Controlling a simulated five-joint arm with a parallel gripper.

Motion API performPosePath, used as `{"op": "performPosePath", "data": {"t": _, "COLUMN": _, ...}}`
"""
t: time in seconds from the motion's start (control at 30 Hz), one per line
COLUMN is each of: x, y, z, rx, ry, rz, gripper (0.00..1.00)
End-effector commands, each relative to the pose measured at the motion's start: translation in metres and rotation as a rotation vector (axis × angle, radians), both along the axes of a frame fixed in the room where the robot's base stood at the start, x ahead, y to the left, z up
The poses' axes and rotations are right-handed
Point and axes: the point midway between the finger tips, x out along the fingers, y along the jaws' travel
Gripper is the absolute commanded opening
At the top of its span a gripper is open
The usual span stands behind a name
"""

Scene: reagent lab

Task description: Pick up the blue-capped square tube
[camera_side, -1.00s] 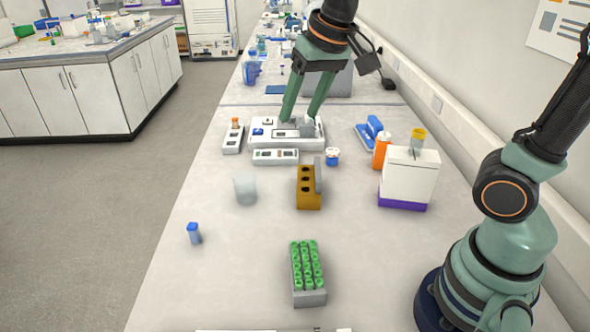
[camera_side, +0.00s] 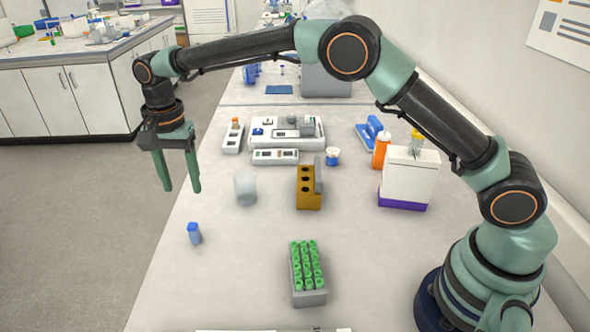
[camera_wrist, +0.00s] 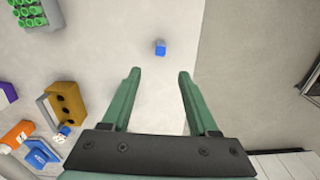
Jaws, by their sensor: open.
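The blue-capped square tube (camera_side: 194,234) stands upright on the bench near its left edge in the side view. In the wrist view the tube (camera_wrist: 160,48) shows from above, beyond the fingertips and roughly centred between them. My gripper (camera_side: 182,190) is open and empty. It hangs pointing down above the bench's left edge, higher than the tube and apart from it. Its two green fingers also show in the wrist view (camera_wrist: 158,74).
A frosted beaker (camera_side: 245,189) and a brown holed block (camera_side: 308,188) stand right of the gripper. A rack of green-capped tubes (camera_side: 309,297) is at the front. A white box (camera_side: 410,175) is at right. Bench around the tube is clear.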

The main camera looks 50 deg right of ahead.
Motion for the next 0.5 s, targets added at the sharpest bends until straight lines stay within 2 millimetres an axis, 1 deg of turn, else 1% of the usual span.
{"op": "performPosePath", "data": {"t": 0.03, "x": 0.0, "y": 0.004, "z": -0.005, "rx": -0.002, "ry": 0.006, "rz": -0.007, "gripper": 0.6}}
{"op": "performPosePath", "data": {"t": 0.17, "x": 0.0, "y": 0.006, "z": -0.015, "rx": -0.005, "ry": 0.013, "rz": -0.021, "gripper": 0.6}}
{"op": "performPosePath", "data": {"t": 0.27, "x": 0.0, "y": 0.006, "z": -0.03, "rx": -0.007, "ry": 0.014, "rz": -0.021, "gripper": 0.6}}
{"op": "performPosePath", "data": {"t": 0.4, "x": 0.0, "y": 0.006, "z": -0.054, "rx": -0.007, "ry": 0.014, "rz": -0.021, "gripper": 0.6}}
{"op": "performPosePath", "data": {"t": 0.5, "x": 0.0, "y": 0.006, "z": -0.068, "rx": -0.005, "ry": 0.013, "rz": -0.02, "gripper": 0.6}}
